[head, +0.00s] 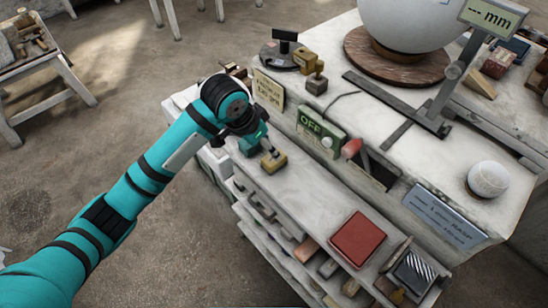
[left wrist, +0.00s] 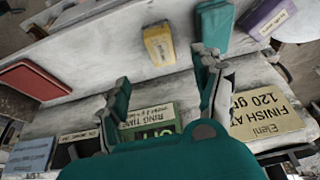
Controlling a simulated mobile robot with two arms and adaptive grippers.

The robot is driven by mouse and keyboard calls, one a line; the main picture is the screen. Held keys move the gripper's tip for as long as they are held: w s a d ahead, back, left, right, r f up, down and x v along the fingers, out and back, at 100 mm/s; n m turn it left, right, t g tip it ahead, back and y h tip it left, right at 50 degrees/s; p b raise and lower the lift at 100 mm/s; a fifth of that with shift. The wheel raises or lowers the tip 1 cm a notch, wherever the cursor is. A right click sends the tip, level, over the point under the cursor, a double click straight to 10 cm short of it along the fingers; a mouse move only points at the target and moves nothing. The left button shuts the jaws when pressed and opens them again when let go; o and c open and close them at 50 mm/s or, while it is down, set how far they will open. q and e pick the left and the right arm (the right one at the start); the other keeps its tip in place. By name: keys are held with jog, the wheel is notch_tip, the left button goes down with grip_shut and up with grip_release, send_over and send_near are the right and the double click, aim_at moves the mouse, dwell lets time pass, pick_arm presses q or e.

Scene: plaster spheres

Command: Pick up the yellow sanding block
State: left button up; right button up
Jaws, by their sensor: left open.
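The yellow sanding block (head: 274,162) lies on the narrow pale shelf in front of the raised worktop. In the left wrist view the yellow block (left wrist: 159,46) sits beyond my fingertips, near the middle of the gap between them. My left gripper (head: 264,146) is just above and behind the block in the head view. In the left wrist view its two teal fingers (left wrist: 163,70) are spread with nothing between them. The head view does not show clearly how much height separates the fingertips from the block. My right gripper is in neither view.
A teal block (left wrist: 215,25) and a purple block (left wrist: 272,17) lie near the yellow one. A red pad (head: 357,239) lies further along the shelf. A green OFF box (head: 319,131) and a red-tipped thing (head: 352,148) stand along the worktop's front. The shelf between block and pad is clear.

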aim_at(269, 162)
pick_arm(q)
jog(key=x, duration=0.4)
jog(key=shift+d+f+p, duration=0.1)
jog(key=shift+p, duration=0.25)
jog(key=p+x, duration=0.1)
jog(key=x, duration=0.1)
jog(key=p+x, duration=0.1)
jog(key=x, duration=0.1)
jog(key=shift+w+f, duration=0.35)
jog(key=shift+d+f, duration=0.1)
jog(key=shift+f, duration=0.1)
jog(key=c, duration=1.3)
